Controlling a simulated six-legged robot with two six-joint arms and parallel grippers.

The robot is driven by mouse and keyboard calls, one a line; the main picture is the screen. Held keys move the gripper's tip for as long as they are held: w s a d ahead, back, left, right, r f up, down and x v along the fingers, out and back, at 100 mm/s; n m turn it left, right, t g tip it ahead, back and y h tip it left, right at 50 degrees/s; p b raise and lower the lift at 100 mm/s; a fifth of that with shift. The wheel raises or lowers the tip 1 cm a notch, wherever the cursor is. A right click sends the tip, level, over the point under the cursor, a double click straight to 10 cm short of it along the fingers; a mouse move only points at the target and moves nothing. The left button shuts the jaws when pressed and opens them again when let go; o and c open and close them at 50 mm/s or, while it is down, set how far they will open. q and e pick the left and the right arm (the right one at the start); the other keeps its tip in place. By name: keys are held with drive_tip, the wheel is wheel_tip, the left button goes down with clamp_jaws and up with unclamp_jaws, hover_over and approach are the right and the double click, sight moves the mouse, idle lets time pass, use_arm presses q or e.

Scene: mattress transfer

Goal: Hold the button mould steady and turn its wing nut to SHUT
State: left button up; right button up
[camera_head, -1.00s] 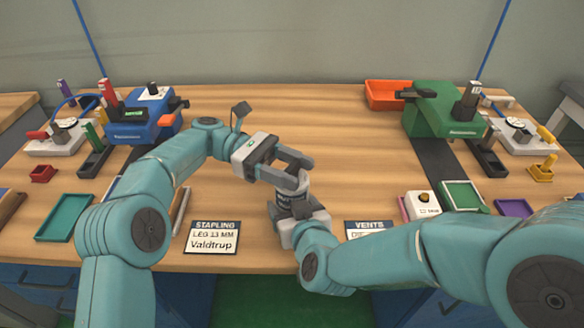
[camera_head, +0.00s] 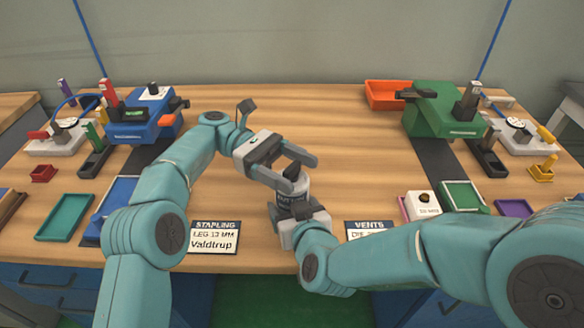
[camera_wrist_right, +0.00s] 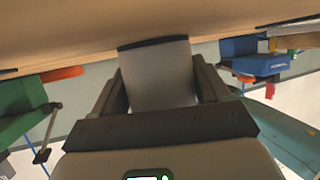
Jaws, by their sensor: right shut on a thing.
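The button mould (camera_head: 292,196) is a small grey upright body with a dark band and lettering too small to read. The dark wing nut (camera_head: 291,173) stands on its top. My left gripper (camera_head: 304,174) is open, its two fingers spread on either side of the wing nut, with gaps visible. My right gripper (camera_head: 303,222) is shut on the mould from the near side. In the right wrist view the mould (camera_wrist_right: 158,75) is a plain grey face between the two dark fingers of my right gripper (camera_wrist_right: 158,82). The SHUT mark is not legible.
A STAPLING card (camera_head: 214,237) and a partly covered VENTS card (camera_head: 366,229) lie at the front edge. A blue machine (camera_head: 140,125) stands at left, a green machine (camera_head: 432,112) and orange bin (camera_head: 388,95) at right. The table middle behind the mould is clear.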

use_arm(q)
drive_tip(key=shift+n+t, duration=0.4)
drive_tip(key=shift+t+h, duration=0.4)
drive_tip(key=shift+h, duration=0.1)
drive_tip(key=n+t+h, duration=0.1)
drive_tip(key=n+t, duration=0.1)
drive_tip(key=t, duration=0.1)
drive_tip(key=n+t+h, duration=0.1)
drive_tip(key=n+t, duration=0.2)
drive_tip(key=shift+s+t, duration=0.1)
drive_tip(key=shift+t, duration=0.3)
drive_tip(key=a+f+t+y, duration=0.1)
drive_tip(key=a+t+y, duration=0.1)
drive_tip(key=a, duration=1)
drive_tip(key=a+f+n+t+y, duration=0.1)
drive_tip(key=a+t+y, duration=0.1)
drive_tip(key=a, duration=1)
drive_tip(key=w+a+f+t+y, duration=0.1)
drive_tip(key=a+t+y, duration=0.1)
drive_tip(key=a, duration=1)
drive_tip(key=shift+a+f+n+y, duration=0.3)
drive_tip(key=shift+a+f+y, duration=0.1)
drive_tip(key=shift+y, duration=0.3)
